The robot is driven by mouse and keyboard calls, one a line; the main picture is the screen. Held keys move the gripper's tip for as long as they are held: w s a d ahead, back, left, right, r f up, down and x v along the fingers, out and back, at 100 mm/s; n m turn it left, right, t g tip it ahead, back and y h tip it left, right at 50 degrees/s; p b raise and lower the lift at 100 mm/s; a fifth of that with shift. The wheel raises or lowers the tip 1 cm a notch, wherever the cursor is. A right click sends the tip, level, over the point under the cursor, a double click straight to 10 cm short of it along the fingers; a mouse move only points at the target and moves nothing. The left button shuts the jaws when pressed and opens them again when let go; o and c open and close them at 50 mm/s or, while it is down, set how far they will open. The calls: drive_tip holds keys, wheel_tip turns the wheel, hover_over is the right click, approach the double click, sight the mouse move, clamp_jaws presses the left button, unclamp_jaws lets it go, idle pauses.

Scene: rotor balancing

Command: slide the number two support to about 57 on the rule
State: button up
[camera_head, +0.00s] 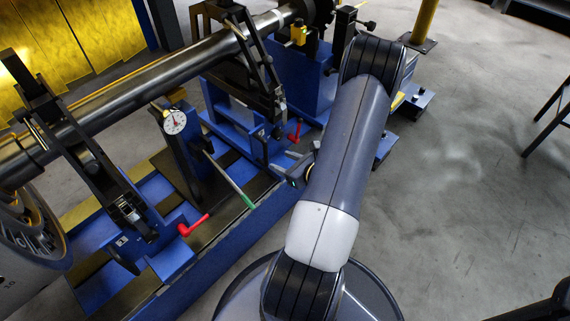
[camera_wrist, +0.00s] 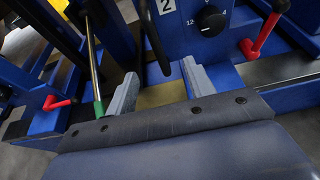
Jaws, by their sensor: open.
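The number two support (camera_head: 262,147) is a blue carriage under the shaft in the head view. In the wrist view its blue face (camera_wrist: 225,45) fills the top, with a "2" label (camera_wrist: 168,5), a black dial and a red lever (camera_wrist: 262,35). My gripper (camera_head: 292,165) is low at the support's near side. In the wrist view my gripper (camera_wrist: 159,70) is open, with a finger either side of a dark, downward-hanging bar (camera_wrist: 155,42), and does not visibly close on it. A yellowish strip (camera_wrist: 160,95) shows between the fingers; I cannot read any rule marks.
Another blue support with a red lever (camera_head: 192,225) stands to the left. A dial gauge (camera_head: 174,122) and a green-tipped rod (camera_head: 232,180) stand between the supports; the rod's green end (camera_wrist: 98,109) is close left of my gripper. The shaft (camera_head: 150,85) runs above. Open floor lies right.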

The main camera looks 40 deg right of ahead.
sight(267, 155)
drive_tip(key=b+x, duration=0.2)
drive_tip(key=x, duration=0.5)
drive_tip(key=shift+w+f, duration=0.15)
drive_tip(key=shift+w+a+f+b, duration=0.1)
drive_tip(key=shift+w+b, duration=0.2)
drive_tip(key=shift+w, duration=0.3)
drive_tip(key=shift+c, duration=0.4)
clamp_jaws()
drive_tip(key=shift+s+a+b, duration=0.1)
drive_tip(key=shift+a+b, duration=0.35)
drive_tip(key=shift+a, duration=0.95)
drive_tip(key=shift+o, duration=0.4)
unclamp_jaws()
drive_tip(key=shift+d, duration=0.15)
